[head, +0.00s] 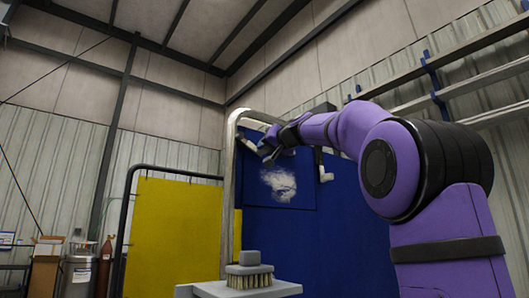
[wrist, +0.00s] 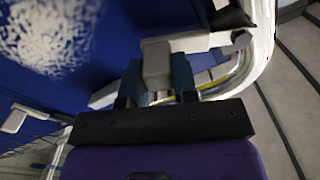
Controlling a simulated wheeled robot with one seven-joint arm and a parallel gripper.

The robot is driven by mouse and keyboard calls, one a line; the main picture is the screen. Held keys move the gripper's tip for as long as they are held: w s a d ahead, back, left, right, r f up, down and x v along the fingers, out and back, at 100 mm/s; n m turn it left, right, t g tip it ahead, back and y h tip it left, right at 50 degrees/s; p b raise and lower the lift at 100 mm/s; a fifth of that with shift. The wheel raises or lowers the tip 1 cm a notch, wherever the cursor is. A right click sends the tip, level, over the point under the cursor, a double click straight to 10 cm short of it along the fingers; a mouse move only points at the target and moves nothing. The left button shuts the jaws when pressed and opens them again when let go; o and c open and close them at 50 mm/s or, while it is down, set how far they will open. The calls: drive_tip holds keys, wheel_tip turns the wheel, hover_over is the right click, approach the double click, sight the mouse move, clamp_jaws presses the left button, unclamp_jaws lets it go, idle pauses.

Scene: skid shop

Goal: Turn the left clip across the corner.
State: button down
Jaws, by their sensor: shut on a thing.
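My gripper (head: 266,152) is at the upper left corner of the blue panel (head: 350,235), next to the metal tube frame. In the wrist view its two blue fingers (wrist: 157,80) are shut on the grey block of the left clip (wrist: 157,60). A pale bar of this clip runs from the block towards the bent frame tube (wrist: 262,60). The fingers and the gripper body hide part of the clip. A second pale clip (head: 325,172) is at the panel's right side. A white smudge (head: 279,184) marks the blue panel, left of that clip.
A grey-handled brush (head: 248,276) stands bristles down on a small shelf (head: 210,290) below the panel. A yellow panel (head: 170,235) in a dark frame stands to the left. Wall rails (head: 460,88) run at the upper right.

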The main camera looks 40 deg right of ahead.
drive_tip(key=r+n, duration=0.2)
drive_tip(key=n, duration=0.1)
drive_tip(key=shift+d, duration=0.25)
drive_tip(key=shift+r+n, duration=0.7)
drive_tip(key=shift+n, duration=0.2)
drive_tip(key=c, duration=0.9)
unclamp_jaws()
drive_tip(key=shift+s, duration=0.1)
drive_tip(key=s, duration=1)
drive_tip(key=shift+s+d, duration=0.15)
drive_tip(key=shift+s, duration=0.15)
